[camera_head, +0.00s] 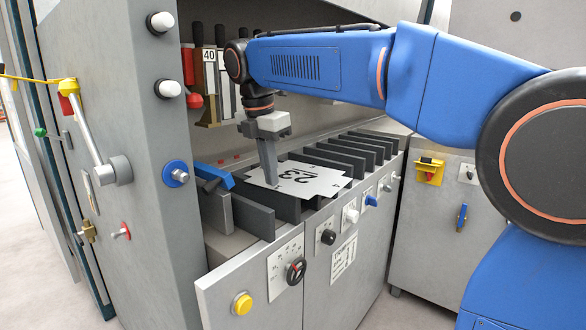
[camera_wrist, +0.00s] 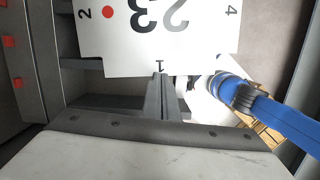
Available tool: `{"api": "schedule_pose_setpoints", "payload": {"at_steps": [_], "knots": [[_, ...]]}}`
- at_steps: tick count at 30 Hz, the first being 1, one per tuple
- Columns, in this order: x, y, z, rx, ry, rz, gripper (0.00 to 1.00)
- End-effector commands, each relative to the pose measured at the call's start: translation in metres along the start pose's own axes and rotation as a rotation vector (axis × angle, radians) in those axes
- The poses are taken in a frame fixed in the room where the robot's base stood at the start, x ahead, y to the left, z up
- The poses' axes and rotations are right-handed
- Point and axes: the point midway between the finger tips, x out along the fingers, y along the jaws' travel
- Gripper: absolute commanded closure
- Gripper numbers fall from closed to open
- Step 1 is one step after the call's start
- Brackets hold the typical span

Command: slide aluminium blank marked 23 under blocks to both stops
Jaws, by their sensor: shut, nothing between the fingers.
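The aluminium blank marked 23 (camera_head: 312,181) is a thin pale plate with notched corners. It lies flat across dark grey upright bars (camera_head: 330,160) on the machine bed. The wrist view shows the blank (camera_wrist: 120,58) with a red dot and edge numbers 1, 2 and 4. My gripper (camera_head: 271,182) is shut and empty, pointing down at the blank's left edge. In the wrist view its fingertips (camera_wrist: 160,76) are at the edge marked 1; I cannot tell whether they touch it. I cannot tell which parts are the blocks and stops.
A tall grey column (camera_head: 115,140) with knobs and levers stands left of the bed. Several bare bars continue right of the blank.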

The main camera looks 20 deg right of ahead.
Motion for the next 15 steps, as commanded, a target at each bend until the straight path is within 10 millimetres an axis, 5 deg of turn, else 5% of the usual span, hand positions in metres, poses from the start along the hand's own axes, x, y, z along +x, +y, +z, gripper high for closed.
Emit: {"api": "schedule_pose_setpoints", "payload": {"at_steps": [15], "knots": [[0.013,-0.001,0.075,0.006,0.0,-0.001,1.0]]}}
